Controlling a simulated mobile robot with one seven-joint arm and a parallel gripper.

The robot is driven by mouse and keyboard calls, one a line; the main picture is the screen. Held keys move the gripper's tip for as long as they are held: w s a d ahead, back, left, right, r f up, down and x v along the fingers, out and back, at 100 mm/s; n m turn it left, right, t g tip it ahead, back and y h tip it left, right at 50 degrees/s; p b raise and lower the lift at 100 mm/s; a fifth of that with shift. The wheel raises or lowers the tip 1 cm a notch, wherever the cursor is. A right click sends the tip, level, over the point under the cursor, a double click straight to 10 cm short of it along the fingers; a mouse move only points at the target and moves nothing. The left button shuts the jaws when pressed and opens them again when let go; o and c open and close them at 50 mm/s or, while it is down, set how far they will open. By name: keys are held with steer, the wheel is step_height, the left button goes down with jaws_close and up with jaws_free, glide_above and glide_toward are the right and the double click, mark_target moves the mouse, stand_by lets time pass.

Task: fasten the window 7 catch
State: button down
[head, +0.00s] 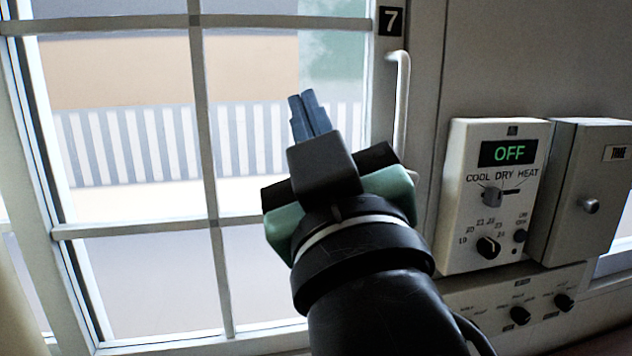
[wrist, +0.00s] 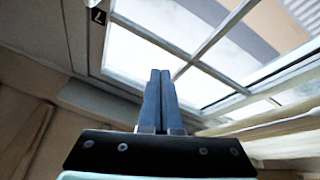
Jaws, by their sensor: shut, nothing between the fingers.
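The black number 7 plate (head: 390,21) sits at the top right of the window frame. The window (head: 202,120) has white bars and several panes. A long white handle (head: 402,110), likely the catch, stands upright on the right frame below the plate. Its lower end is near my wrist. My gripper (head: 303,98) is shut and empty, with its blue fingers pointing up in front of the panes, left of the handle and apart from it. In the wrist view my gripper (wrist: 160,74) points towards the window (wrist: 190,62), with the 7 plate (wrist: 98,16) at upper left. The handle is not clear there.
A white control panel (head: 462,215) with an OFF display is fixed to the wall right of the handle. A grey box (head: 585,160) with a knob adjoins it. A lower panel (head: 480,294) has more knobs. A pale curtain (wrist: 290,133) shows in the wrist view.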

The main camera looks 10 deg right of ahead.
steer(key=d+f+n+g+h, duration=0.1)
steer(key=d+f+n+g, duration=0.3)
steer(key=d+f, duration=0.4)
steer(key=d+g, duration=0.1)
steer(key=d, duration=0.3)
steer(key=shift+w+f+g+p, duration=0.3)
steer(key=shift+w, duration=0.05)
steer(key=w+d+f+p, duration=0.3)
steer(key=w+p, duration=0.3)
steer(key=w, duration=0.4)
steer(key=shift+w+d, duration=0.2)
steer(key=shift+w, duration=0.15)
steer(key=shift+f, duration=0.1)
